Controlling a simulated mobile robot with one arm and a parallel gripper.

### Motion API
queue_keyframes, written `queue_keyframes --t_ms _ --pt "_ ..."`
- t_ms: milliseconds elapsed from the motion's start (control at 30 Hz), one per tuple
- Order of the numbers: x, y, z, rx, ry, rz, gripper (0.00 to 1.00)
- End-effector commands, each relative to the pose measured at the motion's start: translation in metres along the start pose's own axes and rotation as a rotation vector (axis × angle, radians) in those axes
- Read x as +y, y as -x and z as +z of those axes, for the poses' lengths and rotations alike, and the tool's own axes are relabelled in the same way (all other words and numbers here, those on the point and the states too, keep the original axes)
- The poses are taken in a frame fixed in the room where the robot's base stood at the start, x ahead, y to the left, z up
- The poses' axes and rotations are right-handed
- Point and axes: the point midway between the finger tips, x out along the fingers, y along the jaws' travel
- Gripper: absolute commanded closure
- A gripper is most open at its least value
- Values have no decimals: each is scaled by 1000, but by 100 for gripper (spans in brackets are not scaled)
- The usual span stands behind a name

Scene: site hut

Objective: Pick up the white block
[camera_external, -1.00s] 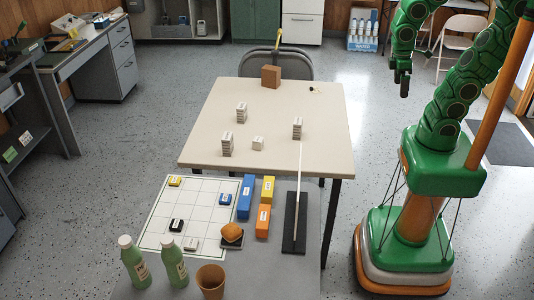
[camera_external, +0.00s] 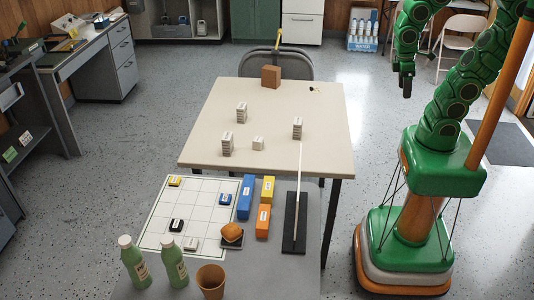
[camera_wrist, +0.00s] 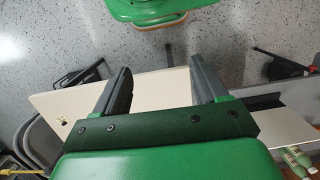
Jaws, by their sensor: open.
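A small white block (camera_external: 258,143) sits alone on the beige table, between several-layer stacks of white pieces: one at the back (camera_external: 241,113), one at front left (camera_external: 227,145), one at right (camera_external: 297,128). Another small whitish block (camera_external: 191,244) lies on the gridded mat of the nearer grey table. My gripper (camera_external: 405,86) hangs in the air right of the beige table, far from these blocks. In the wrist view my gripper (camera_wrist: 162,78) is open with nothing between its fingers. No white block can be made out there.
An orange-brown cube (camera_external: 271,76) stands at the beige table's back edge. The grey table holds yellow, blue, orange and black blocks, a burger (camera_external: 232,232), green bottles (camera_external: 172,262), a brown cup (camera_external: 210,281) and a black stand with an upright white rod (camera_external: 295,222).

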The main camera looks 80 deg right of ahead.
Motion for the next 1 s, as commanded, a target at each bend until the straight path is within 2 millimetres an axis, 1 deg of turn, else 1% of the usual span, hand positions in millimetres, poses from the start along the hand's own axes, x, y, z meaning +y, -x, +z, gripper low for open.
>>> queue_keyframes --t_ms 267,600,867,1000 --pt "-26 11 -42 -50 -61 -102 28" --pt "-56 22 -101 -123 -158 -242 28" --pt "-74 27 -149 -184 -244 -349 28" --pt "-81 29 -176 -216 -294 -405 28"
